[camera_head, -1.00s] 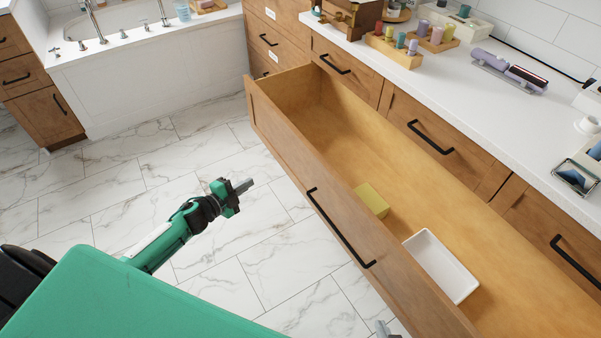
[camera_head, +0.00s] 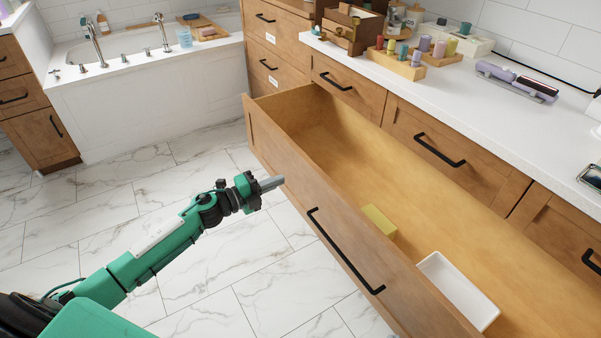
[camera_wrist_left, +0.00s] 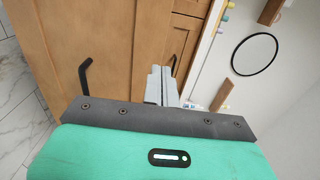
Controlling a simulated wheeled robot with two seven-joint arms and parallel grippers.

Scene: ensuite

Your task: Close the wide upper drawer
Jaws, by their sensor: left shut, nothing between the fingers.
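The wide upper drawer (camera_head: 320,215) is wooden with a long black bar handle (camera_head: 343,252) and stands pulled far out from the cabinet. Inside it lie a yellow block (camera_head: 379,221) and a white open tray (camera_head: 457,291). My left gripper (camera_head: 272,184) is shut and empty. In the head view its tips are close to the drawer front, left of the handle; I cannot tell whether they touch. In the left wrist view the shut fingers (camera_wrist_left: 161,86) show ahead of wooden fronts. My right gripper is not in view.
A white countertop (camera_head: 425,85) with wooden holders (camera_head: 398,62) and a purple item (camera_head: 515,80) runs above closed drawers. A bathtub (camera_head: 150,85) stands at the back left. The marble floor (camera_head: 190,280) in front of the drawer is clear.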

